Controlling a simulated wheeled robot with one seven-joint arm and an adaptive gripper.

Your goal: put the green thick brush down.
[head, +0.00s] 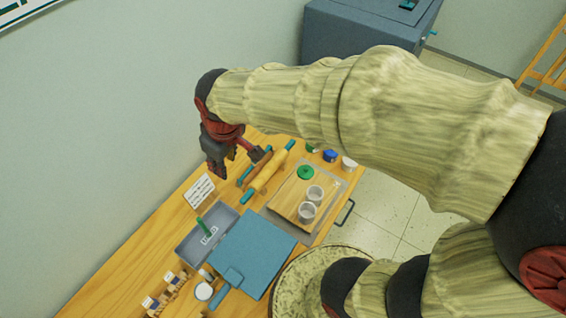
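A green stick-like thing (202,225), which looks like the green thick brush, is in the grey tray (188,243) on the wooden table. It seems to lean or stand up from the tray, next to a small white label; its lower end is hard to make out. My gripper (238,164) is above the back of the table, up and to the right of the tray in the picture. Its two dark fingers are spread apart, and I see nothing held between them.
A rolling pin with teal handles (268,173) lies near my gripper. A sign card (199,191) stands by the wall. A blue board (254,246) lies right of the tray. A wooden board (289,204) bears two cups and a green disc. Small jars line the far end.

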